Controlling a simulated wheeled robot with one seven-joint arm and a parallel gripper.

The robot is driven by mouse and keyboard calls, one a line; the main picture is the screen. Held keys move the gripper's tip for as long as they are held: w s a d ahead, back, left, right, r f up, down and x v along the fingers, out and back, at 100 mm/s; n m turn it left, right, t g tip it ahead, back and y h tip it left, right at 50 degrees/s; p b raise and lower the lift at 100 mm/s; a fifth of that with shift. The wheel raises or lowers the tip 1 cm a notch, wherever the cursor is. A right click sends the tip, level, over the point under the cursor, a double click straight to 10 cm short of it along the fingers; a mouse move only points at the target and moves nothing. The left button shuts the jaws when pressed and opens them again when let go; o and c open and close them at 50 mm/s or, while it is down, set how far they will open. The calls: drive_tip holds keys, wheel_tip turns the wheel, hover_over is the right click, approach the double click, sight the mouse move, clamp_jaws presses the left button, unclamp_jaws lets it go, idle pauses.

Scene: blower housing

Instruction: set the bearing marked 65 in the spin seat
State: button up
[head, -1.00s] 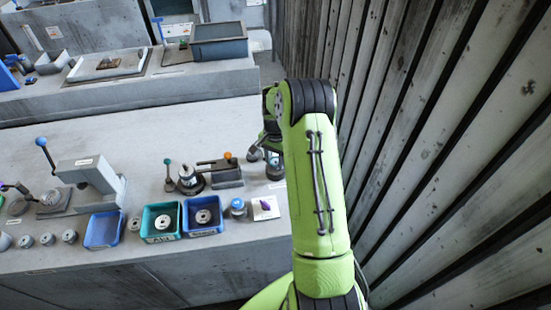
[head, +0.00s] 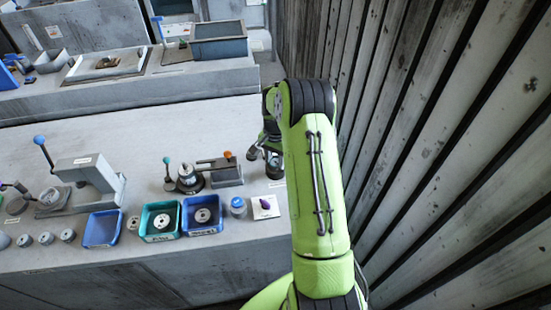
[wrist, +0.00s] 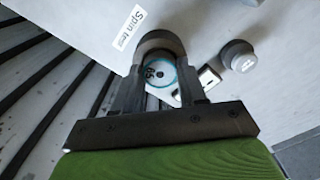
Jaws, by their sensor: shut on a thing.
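In the wrist view a round bearing (wrist: 159,74) with a teal ring and dark marks that look like 65 sits between the fingers of my gripper (wrist: 160,84). My gripper is shut on it. A dark grey rounded wall (wrist: 160,39) curves around the bearing's far side; I cannot tell whether the bearing is inside a seat or above it. A label reading "Spin test" (wrist: 128,27) lies on the bench beside it. In the head view my gripper (head: 267,162) is low over the bench's right part, partly hidden by my arm.
A grey round knob-like part (wrist: 237,56) stands right of the fingers. Left on the bench are a blue bin (head: 203,231), a teal bin (head: 143,226), a blue-lidded jar (head: 238,208), a white card (head: 264,214), a lever fixture (head: 227,178) and a press (head: 88,176). A slatted wall (head: 440,150) rises on the right.

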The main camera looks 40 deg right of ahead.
drive_tip(key=shift+f, duration=0.2)
drive_tip(key=o, duration=1.6)
drive_tip(key=shift+r+p, duration=2.4)
drive_tip(key=shift+r, duration=1.5)
drive_tip(key=shift+f, duration=0.1)
